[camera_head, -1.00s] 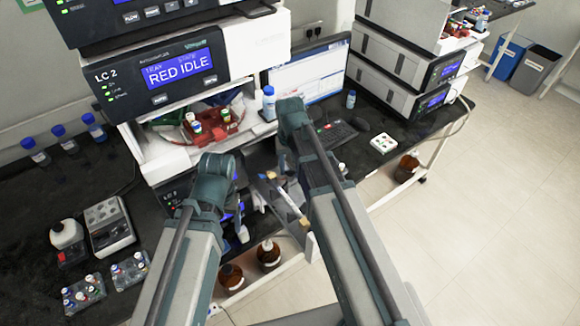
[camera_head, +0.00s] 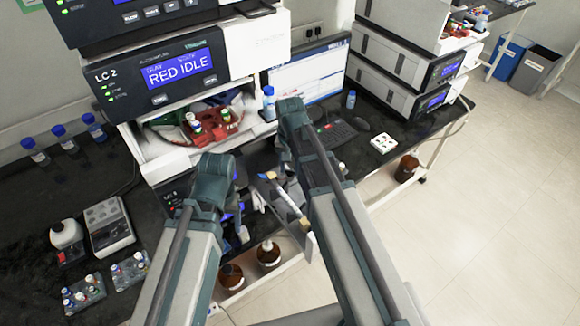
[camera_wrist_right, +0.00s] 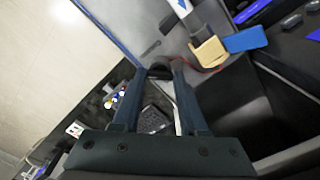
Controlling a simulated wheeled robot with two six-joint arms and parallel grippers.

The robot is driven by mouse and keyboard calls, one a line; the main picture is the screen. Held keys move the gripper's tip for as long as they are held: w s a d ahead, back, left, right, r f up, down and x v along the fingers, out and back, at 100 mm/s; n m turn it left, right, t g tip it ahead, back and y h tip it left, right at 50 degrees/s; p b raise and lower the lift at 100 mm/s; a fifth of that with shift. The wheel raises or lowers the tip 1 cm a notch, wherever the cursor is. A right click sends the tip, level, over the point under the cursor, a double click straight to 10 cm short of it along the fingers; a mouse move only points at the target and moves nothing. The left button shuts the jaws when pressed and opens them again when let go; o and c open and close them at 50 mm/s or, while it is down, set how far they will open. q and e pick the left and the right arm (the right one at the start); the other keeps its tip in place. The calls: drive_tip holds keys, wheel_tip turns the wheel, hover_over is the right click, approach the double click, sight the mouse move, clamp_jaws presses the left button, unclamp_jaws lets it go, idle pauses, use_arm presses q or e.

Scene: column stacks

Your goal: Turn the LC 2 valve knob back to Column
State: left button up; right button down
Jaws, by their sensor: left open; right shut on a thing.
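My right gripper (camera_wrist_right: 160,76) is shut on a small dark knob (camera_wrist_right: 159,70) at the grey panel's face in the right wrist view. The fingers cover most of the knob, so its pointing direction cannot be told. Beside it on the panel sit a tan block (camera_wrist_right: 208,51), a blue block (camera_wrist_right: 246,40) and a white piece with a blue arrow (camera_wrist_right: 180,7). In the head view a pale rod (camera_head: 284,197) with blue and tan ends lies along the panel. My left wrist (camera_head: 213,180) is left of it; its open gripper is mostly hidden.
Brown bottles (camera_head: 268,252) stand low between my arms. A monitor (camera_head: 312,72) and keyboard (camera_head: 335,135) are behind. The floor at right is clear.

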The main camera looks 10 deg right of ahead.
sight(290, 171)
drive_tip(key=shift+c, duration=2.2)
unclamp_jaws()
drive_tip(key=shift+r, duration=0.1)
wheel_tip(290, 171, up, 14)
drive_tip(key=p, duration=1.4)
drive_tip(key=shift+f, duration=0.2)
